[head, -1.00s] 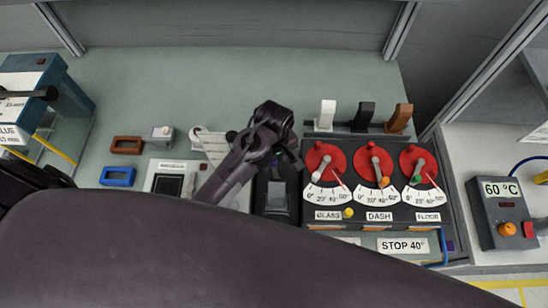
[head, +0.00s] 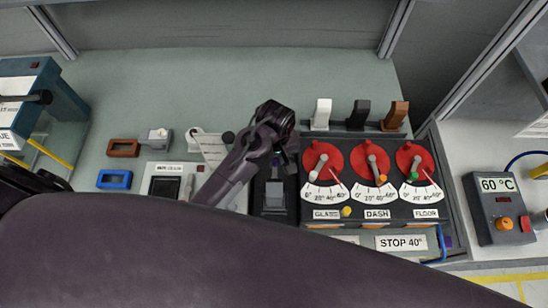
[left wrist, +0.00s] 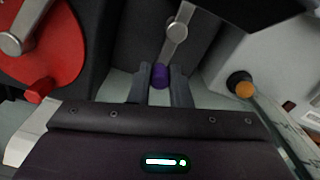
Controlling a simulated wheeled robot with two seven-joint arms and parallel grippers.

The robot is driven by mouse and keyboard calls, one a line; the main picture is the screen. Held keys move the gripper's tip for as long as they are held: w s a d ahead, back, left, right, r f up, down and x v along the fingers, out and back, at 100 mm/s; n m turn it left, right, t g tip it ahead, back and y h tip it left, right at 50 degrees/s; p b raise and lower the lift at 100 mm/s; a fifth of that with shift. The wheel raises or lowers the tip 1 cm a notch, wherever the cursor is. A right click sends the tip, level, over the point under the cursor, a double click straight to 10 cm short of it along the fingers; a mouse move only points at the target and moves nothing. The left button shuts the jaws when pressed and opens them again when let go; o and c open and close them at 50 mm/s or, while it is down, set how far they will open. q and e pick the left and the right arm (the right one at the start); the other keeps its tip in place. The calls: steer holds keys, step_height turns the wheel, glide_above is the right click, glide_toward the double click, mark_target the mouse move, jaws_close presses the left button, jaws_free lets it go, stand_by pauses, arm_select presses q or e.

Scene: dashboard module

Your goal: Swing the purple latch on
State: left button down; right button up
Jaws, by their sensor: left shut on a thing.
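The purple latch (left wrist: 160,76) shows in the left wrist view as a short purple knob on the end of a grey metal lever, whose round pivot is just above it. My left gripper (left wrist: 160,88) is shut on the purple knob, with one finger on each side. In the head view my left gripper (head: 281,157) reaches down over the dark block at the left side of the dashboard module (head: 380,228); the knob is hidden there. My right gripper is in neither view.
Three red dials (head: 372,161) with pointer levers stand right of my gripper, under white, black and brown rockers (head: 395,115). A 60 °C box (head: 499,206) stands at the right. Blue (head: 115,180) and brown (head: 123,148) frames lie left. The back of the table is clear.

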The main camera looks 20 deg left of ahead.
mark_target(276, 161)
arm_select(q)
steer(key=c, duration=1.3)
jaws_free()
steer(key=shift+c, duration=0.2)
steer(key=shift+r, duration=0.1)
steer(key=shift+r, duration=0.3)
step_height(276, 161, up, 7)
steer(key=shift+r+b, duration=0.1)
steer(key=shift+b, duration=1)
steer(key=shift+d, duration=0.15)
